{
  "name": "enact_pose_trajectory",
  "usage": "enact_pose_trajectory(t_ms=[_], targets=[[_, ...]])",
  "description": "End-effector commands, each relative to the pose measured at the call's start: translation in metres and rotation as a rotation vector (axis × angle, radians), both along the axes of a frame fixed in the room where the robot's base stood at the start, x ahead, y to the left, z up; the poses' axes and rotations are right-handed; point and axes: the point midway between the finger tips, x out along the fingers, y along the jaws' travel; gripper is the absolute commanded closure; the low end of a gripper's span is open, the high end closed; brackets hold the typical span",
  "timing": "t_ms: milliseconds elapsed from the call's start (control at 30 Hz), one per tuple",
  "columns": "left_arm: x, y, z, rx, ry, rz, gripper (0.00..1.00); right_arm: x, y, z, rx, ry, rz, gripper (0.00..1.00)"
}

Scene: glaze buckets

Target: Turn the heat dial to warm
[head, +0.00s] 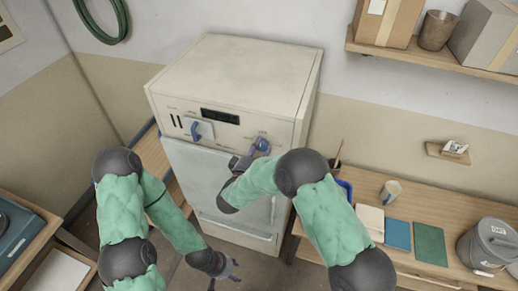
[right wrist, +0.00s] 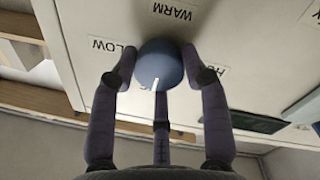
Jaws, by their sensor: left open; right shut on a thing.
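The heat dial is a round blue knob (right wrist: 160,64) with a white pointer line, on the cream front panel of the cabinet (head: 240,80). In the right wrist view the label WARM (right wrist: 172,11) is above the dial, LOW (right wrist: 112,49) is to its left, and a partly hidden label is to its right. The white line lies on the dial's lower side, away from WARM. My right gripper (head: 258,150) is shut on the dial, with fingers on both sides of it. My left gripper (head: 226,272) is open and empty, low in front of the cabinet.
A blue handle (head: 196,130) on a pale plate is left of the dial, under a dark display (head: 220,116). A wooden bench (head: 440,204) on the right holds a mug (head: 390,191), flat coloured pieces and a lidded bucket (head: 488,246). A shelf (head: 425,53) hangs above.

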Motion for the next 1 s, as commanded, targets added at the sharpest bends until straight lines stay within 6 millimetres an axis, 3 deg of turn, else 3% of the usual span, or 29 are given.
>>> enact_pose_trajectory(t_ms=[367, 1000], targets=[[0.0, 0.0, -0.024, 0.0, 0.0, 0.0, 0.51, 0.002, 0.001, 0.002, 0.185, -0.07, 0.002, 0.87], [0.0, 0.0, -0.087, 0.0, 0.0, 0.0, 0.51, 0.002, -0.001, 0.006, 0.76, -0.262, 0.004, 0.87]])
